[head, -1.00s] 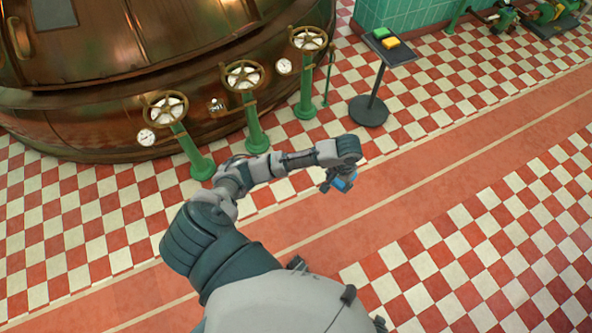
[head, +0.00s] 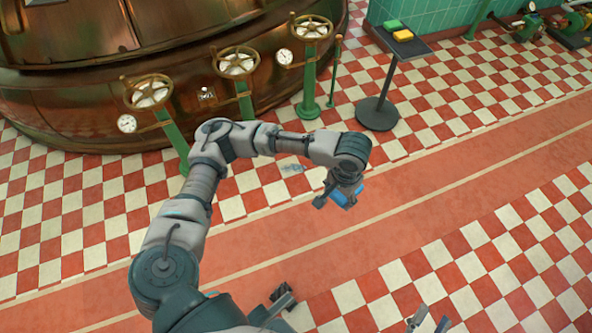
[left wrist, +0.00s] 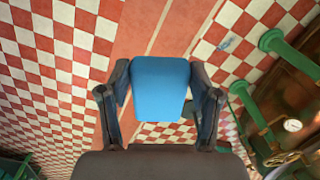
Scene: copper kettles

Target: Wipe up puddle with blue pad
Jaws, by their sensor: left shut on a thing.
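My left gripper (head: 340,194) is shut on a blue pad (head: 346,193) and holds it above the red floor lane. The left wrist view shows the pad (left wrist: 160,88) between the two dark fingers. A small shiny puddle (head: 292,168) lies on the checkered floor, just behind my forearm and to the left of the gripper. It shows as a pale bluish patch (left wrist: 229,44) at the upper right in the left wrist view. The pad is apart from the puddle.
A large copper kettle (head: 60,110) stands at the back left, with several green valve posts carrying handwheels (head: 236,62) before it. A small stand (head: 377,112) holds a green pad (head: 394,25) and a yellow pad (head: 403,35). The lane to the right is clear.

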